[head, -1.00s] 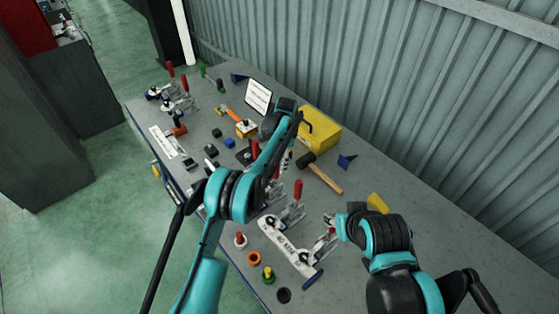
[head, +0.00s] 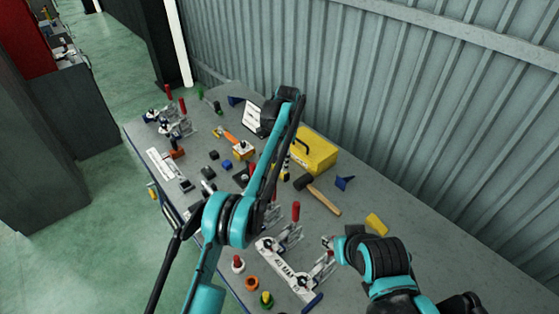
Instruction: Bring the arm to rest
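My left arm comes up from the bottom, bends at a teal and black elbow, and reaches over the middle of the table. Its far end is a dark wrist beside the white sign (head: 253,117); its fingers cannot be made out. My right arm comes in from the bottom right. Its gripper (head: 333,246) is at the right end of a white-based toggle clamp fixture (head: 285,265); whether it touches the clamp or holds anything cannot be told. The grey table (head: 405,235) lies under both arms.
A yellow toolbox (head: 316,152), a hammer (head: 322,200), a blue funnel-like piece (head: 344,183) and a yellow piece (head: 376,224) lie right of my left arm. Red-handled clamps (head: 178,125) stand at the far left. A corrugated wall (head: 400,90) closes the back. The table's right part is clear.

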